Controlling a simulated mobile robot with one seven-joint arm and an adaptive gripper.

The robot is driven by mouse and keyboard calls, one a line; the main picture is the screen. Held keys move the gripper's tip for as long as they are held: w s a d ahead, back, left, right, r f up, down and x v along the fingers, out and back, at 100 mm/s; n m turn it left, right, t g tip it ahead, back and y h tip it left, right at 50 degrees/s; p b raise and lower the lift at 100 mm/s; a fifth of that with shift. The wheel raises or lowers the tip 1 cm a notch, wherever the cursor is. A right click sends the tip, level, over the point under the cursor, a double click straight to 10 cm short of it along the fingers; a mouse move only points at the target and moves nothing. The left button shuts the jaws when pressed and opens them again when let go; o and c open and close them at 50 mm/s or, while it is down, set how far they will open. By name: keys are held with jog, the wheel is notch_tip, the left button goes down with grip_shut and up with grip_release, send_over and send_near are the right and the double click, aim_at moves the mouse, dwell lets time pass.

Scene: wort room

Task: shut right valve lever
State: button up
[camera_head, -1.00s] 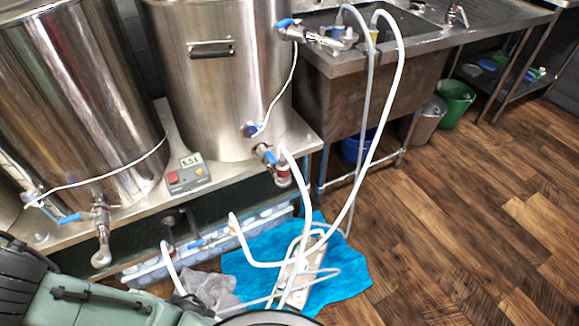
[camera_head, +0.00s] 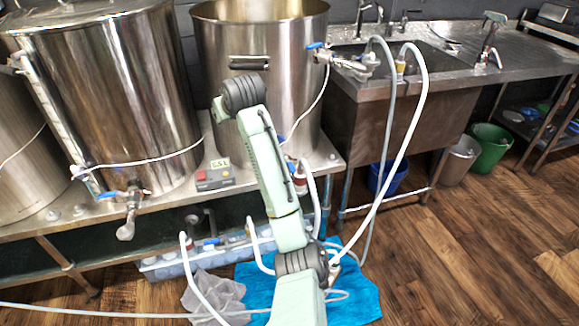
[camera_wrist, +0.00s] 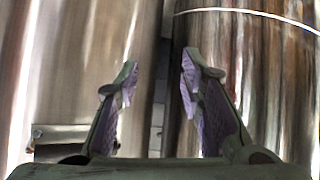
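The right steel kettle (camera_head: 290,60) has an upper valve with a blue lever (camera_head: 316,45) at its right rim, pointing left. Its lower valve (camera_head: 298,180), with a red fitting and white hose, is partly behind my arm; its lever is mostly hidden. My gripper (camera_wrist: 160,65) is open and empty in the wrist view, its purple-padded fingers apart before the gap between the two kettles. It touches no lever there. In the head view the fingers are hidden behind my arm, which rises in front of the right kettle.
A control box (camera_head: 214,177) sits between the kettles. White hoses (camera_head: 411,130) loop from the sink (camera_head: 350,92) to a blue cloth (camera_head: 357,300) on the floor.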

jog(key=d+f+m+g+h, duration=0.1)
jog(key=d+f, duration=0.1)
jog(key=d, duration=0.2)
jog(key=d+f+g+h, duration=0.1)
jog(key=d+f, duration=0.2)
jog(key=d, duration=0.2)
jog(key=m+g+h, duration=0.1)
jog(key=m+g, duration=0.1)
jog(key=g, duration=0.1)
send_near(292, 167)
jog(key=p+x, duration=0.1)
jog(key=x, duration=0.6)
jog(key=shift+w+f, duration=0.1)
jog(key=shift+f, duration=0.15)
jog(key=shift+c, duration=0.6)
grip_shut()
